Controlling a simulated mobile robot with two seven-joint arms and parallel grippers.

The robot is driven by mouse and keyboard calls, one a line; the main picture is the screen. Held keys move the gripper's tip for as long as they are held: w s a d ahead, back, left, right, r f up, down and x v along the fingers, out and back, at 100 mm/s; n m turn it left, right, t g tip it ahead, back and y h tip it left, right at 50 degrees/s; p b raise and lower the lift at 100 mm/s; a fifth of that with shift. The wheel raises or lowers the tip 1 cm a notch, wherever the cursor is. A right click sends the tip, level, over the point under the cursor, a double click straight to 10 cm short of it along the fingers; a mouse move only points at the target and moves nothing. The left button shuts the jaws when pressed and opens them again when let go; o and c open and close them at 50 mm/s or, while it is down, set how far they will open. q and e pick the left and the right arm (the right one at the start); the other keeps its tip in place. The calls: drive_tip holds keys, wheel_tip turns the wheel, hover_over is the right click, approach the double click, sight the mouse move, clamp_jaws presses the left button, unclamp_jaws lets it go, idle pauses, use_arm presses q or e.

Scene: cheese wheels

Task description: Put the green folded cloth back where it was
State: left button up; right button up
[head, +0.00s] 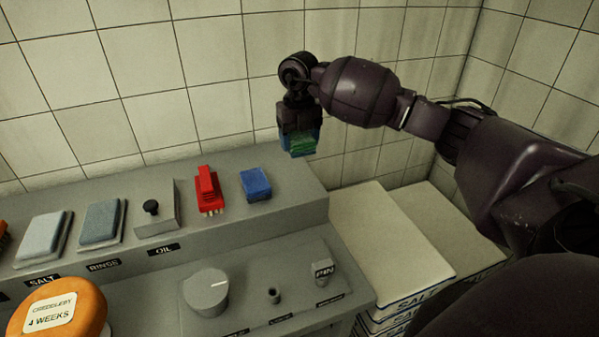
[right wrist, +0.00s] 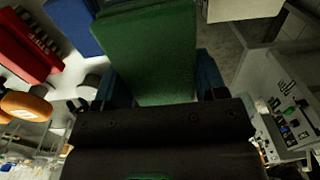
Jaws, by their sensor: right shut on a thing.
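My right gripper (head: 299,143) is shut on the green folded cloth (head: 302,145). It holds the cloth in the air, in front of the tiled wall and above the right end of the grey ledge. In the right wrist view the green cloth (right wrist: 150,55) stands out between the blue-tipped fingers of the right gripper (right wrist: 158,88). A blue folded cloth (head: 256,184) lies on the ledge, left of and below the gripper. My left gripper is not in view.
An orange cheese wheel (head: 58,310) is at lower left. Stacked white salt sacks (head: 390,245) stand right of the console.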

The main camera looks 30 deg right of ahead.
sight(299, 182)
wheel_tip(299, 182, down, 10)
drive_tip(key=shift+f+p, duration=0.2)
drive_tip(key=shift+p, duration=0.1)
drive_tip(key=shift+f, duration=0.1)
idle(0.3)
drive_tip(key=o, duration=0.9)
drive_tip(key=shift+c, duration=0.2)
drive_tip(key=shift+r, duration=0.45)
wheel_tip(299, 182, up, 11)
drive_tip(key=shift+r+b, duration=0.2)
drive_tip(key=shift+b, duration=0.4)
